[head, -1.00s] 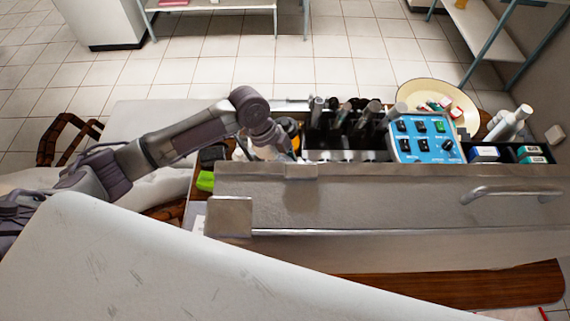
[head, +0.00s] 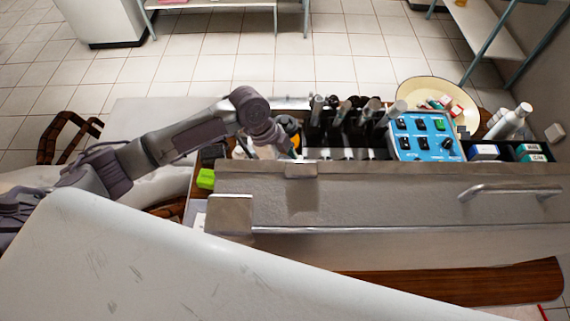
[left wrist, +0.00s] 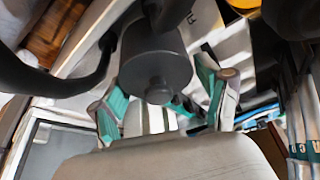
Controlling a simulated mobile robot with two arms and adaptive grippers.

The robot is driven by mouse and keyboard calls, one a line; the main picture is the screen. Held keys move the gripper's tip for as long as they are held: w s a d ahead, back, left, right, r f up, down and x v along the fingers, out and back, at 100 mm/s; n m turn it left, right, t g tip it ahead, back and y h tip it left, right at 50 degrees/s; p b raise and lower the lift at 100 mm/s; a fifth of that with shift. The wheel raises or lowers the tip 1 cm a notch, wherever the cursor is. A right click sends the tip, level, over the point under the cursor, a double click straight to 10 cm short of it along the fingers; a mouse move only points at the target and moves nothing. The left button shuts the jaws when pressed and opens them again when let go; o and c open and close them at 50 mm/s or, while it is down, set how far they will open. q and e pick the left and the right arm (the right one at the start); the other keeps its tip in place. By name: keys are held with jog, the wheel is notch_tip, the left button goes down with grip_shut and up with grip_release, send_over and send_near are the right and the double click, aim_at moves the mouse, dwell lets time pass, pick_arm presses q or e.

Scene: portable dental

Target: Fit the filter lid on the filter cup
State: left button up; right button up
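In the left wrist view a dark grey cylinder (left wrist: 156,62) with a round knob on its near face sits between my left gripper's teal-padded fingers (left wrist: 163,95). I cannot tell whether it is the filter lid, the filter cup or both together. The fingers are spread on either side of it; whether they press on it is unclear. In the head view my left arm reaches down behind the metal case lid, near the left end of the case. The gripper and most of what is below it are hidden there. My right gripper is not in view.
The open metal lid (head: 390,190) stands in front of the case. Several dark-bodied handpieces (head: 343,112) and a blue switch panel (head: 425,136) are right of my left arm. A bright green block (head: 205,179) lies at left. A cream bowl (head: 408,92) stands behind the panel.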

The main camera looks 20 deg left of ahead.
pick_arm(q)
jog(key=shift+o, duration=0.8)
jog(key=v, duration=1.2)
jog(key=shift+d, duration=0.1)
